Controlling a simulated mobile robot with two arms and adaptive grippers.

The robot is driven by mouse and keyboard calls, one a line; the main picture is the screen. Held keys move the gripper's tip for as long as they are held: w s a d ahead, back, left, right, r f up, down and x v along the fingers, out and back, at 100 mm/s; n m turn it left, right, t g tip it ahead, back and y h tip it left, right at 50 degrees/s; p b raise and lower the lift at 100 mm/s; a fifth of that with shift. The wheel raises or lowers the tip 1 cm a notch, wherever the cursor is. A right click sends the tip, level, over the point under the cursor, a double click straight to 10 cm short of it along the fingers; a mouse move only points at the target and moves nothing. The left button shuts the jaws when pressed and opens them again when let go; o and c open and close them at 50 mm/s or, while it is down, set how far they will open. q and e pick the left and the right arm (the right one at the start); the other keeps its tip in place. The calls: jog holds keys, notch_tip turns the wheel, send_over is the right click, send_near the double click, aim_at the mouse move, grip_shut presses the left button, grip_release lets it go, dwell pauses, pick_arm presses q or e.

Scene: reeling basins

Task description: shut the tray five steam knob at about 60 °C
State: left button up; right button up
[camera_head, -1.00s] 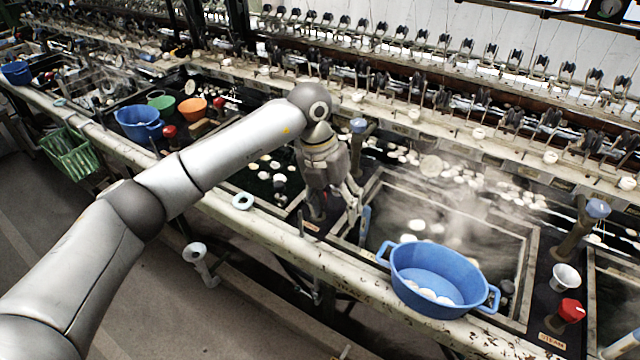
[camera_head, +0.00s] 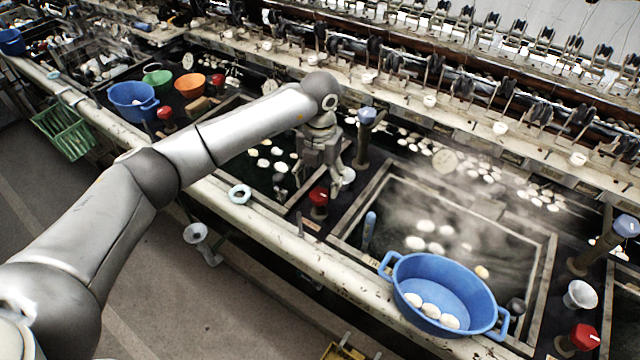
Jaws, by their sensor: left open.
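A red steam knob (camera_head: 318,197) stands on the dark strip left of the steaming basin (camera_head: 450,228). My left gripper (camera_head: 341,180) is open and points down just behind and to the right of this knob. I cannot tell whether its fingers touch anything. Another red knob (camera_head: 585,338) stands at the lower right, and one more red knob (camera_head: 166,115) is farther off at the left. I see no readable tray number or temperature. My right gripper is out of view.
A blue tub (camera_head: 388,268) with several white cocoons sits on the front ledge. A blue-capped post (camera_head: 367,117) stands close behind my gripper. A pale ring (camera_head: 240,194) lies on the ledge. More bowls and a green basket (camera_head: 63,131) are at the left.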

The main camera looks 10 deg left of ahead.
aim_at(320, 192)
pick_arm(q)
jog(key=f, duration=0.2)
jog(key=shift+w+f, duration=0.2)
jog(key=shift+f, duration=0.2)
jog(key=shift+s+f+p, duration=0.1)
jog(key=shift+f+p, duration=0.2)
jog(key=shift+f, duration=0.25)
